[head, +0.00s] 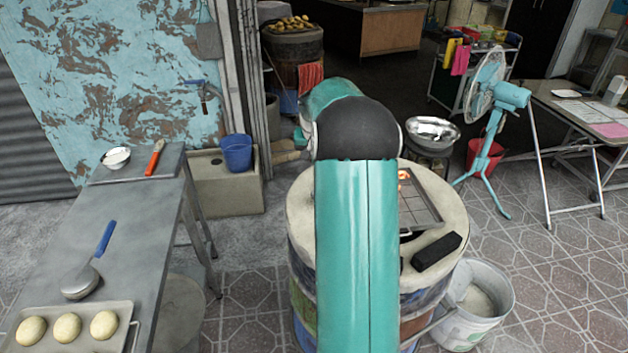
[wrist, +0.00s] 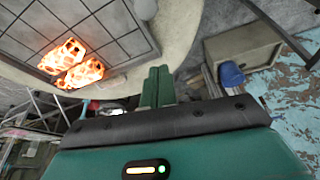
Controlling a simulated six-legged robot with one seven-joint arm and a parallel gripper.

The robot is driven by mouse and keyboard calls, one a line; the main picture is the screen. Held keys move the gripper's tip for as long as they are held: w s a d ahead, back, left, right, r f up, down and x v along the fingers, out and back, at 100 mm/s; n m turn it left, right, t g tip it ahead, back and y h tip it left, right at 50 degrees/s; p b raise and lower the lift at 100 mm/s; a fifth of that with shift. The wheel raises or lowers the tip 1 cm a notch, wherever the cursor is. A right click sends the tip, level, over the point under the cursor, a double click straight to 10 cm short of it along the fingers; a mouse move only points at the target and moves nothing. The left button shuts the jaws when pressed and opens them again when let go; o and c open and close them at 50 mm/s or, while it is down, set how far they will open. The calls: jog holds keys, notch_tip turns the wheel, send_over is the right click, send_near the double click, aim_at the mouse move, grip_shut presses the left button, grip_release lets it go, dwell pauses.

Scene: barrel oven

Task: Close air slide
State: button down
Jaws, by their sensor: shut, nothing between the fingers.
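The barrel oven (head: 452,216) stands in the middle of the head view, with a pale round top and a dark opening covered by a grid. My teal arm hides much of its top and front. In the wrist view the oven's pale rim (wrist: 185,35) and grid (wrist: 110,22) fill the upper left. My gripper (wrist: 157,86) is shut and empty, its two green fingers together beside the oven's rim; I cannot tell whether they touch it. The gripper is hidden behind my arm in the head view. I cannot make out the air slide in either view.
Glowing coals (wrist: 78,66) show by the grid. A black block (head: 436,252) lies on the oven top. A white bucket (head: 482,306) stands close at its right. A metal table (head: 150,215) with a bun tray stands left; a teal fan (head: 487,100) stands right.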

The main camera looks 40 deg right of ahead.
jog(key=x, duration=0.9)
jog(key=shift+d+f, duration=0.3)
jog(key=shift+s+a+f, duration=0.1)
jog(key=shift+s+f, duration=0.05)
jog(key=shift+f, duration=0.1)
jog(key=shift+s+a+r, duration=0.15)
jog(key=shift+s+a, duration=0.55)
jog(key=shift+a, duration=0.1)
jog(key=shift+s+a, duration=0.45)
jog(key=shift+a, duration=0.15)
